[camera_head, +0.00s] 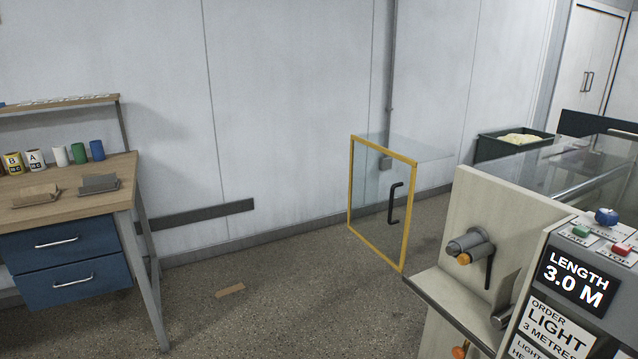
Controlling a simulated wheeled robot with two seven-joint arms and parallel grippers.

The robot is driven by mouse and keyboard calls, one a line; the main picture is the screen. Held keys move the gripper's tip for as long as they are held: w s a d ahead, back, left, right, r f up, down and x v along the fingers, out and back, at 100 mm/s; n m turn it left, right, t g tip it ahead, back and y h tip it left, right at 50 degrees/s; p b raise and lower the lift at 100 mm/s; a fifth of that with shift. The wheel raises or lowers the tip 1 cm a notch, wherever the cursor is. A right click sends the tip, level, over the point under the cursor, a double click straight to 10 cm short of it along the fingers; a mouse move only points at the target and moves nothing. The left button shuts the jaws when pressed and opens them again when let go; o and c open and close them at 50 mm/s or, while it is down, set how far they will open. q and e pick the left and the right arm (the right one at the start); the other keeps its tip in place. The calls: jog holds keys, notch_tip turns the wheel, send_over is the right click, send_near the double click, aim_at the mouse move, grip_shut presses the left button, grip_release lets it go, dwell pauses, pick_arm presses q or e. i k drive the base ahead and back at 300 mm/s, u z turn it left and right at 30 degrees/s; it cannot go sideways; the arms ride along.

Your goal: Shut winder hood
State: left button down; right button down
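The winder hood (374,207) is a clear panel in a yellow frame with a black handle (395,203). It stands upright to the left of the machine, and a clear top sheet runs back from its upper edge. It appears swung out from the winder's cream side plate (505,225), which carries a grey shaft (471,243) with an orange knob and a dark lever. The hood's hinge is not clearly visible. Neither of my grippers shows in the head view.
A control panel (578,284) reading "LENGTH 3.0 M" stands at the lower right. A wooden bench (75,190) with blue drawers stands at the left. A green bin (500,150) sits behind the machine. The floor between bench and hood is mostly clear, with a brown scrap (230,290).

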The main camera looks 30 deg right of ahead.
aim_at(400, 268)
jog(key=z, duration=0.1)
jog(key=i, duration=2.15)
jog(key=z, duration=1.15)
jog(key=i, duration=1.4)
jog(key=z, duration=1.7)
jog(key=i, duration=0.35)
jog(key=z, duration=0.2)
